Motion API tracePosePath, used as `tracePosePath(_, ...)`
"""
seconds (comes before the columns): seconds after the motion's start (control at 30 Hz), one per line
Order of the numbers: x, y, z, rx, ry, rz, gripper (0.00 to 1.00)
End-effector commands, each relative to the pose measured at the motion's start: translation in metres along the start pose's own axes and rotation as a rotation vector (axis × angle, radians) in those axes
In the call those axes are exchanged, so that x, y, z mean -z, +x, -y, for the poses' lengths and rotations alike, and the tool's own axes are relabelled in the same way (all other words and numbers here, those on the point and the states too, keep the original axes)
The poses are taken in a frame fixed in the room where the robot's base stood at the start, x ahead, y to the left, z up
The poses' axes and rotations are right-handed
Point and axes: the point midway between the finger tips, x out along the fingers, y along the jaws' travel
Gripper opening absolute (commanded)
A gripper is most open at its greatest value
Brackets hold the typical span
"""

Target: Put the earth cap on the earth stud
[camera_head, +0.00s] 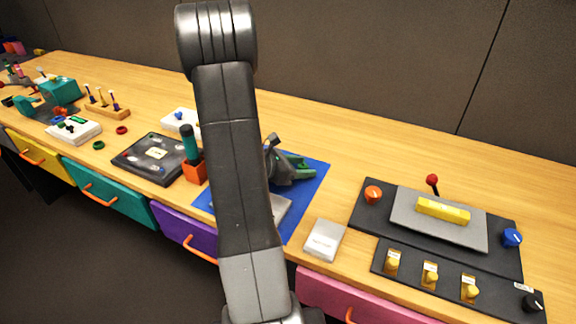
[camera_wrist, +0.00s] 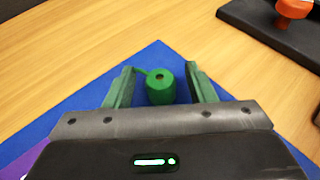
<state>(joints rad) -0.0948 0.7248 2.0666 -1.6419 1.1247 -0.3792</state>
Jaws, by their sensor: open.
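My gripper (camera_head: 297,168) reaches over the blue mat (camera_head: 315,172) from behind my arm. In the wrist view its two green fingers (camera_wrist: 158,70) stand apart. A round green piece with a small dark hole in its top, which looks like the earth cap (camera_wrist: 160,90), sits between them. A thin green strip runs from its top toward the left finger. I see a gap on the right side; contact on the left is unclear. I cannot make out the earth stud in either view. A grey plate (camera_head: 282,205) on the mat is partly hidden by my arm.
A small pale box (camera_head: 325,240) stands right of the mat. Beyond it is a dark panel (camera_head: 365,215) with knobs, a red-tipped lever and yellow switches. An orange block with a teal handle (camera_head: 195,172) and a black board (camera_head: 140,165) stand left. Bare wood lies behind the mat.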

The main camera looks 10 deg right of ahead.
Motion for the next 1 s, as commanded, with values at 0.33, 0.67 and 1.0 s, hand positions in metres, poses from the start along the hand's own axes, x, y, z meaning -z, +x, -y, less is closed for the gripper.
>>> tracePosePath(0.33, -0.001, -0.051, -0.002, -0.007, 0.0, 0.002, 0.5)
tracePosePath(0.67, -0.001, -0.102, -0.001, -0.005, 0.0, 0.001, 0.5)
tracePosePath(1.0, -0.001, -0.12, 0.0, -0.001, 0.0, 0.0, 0.5)
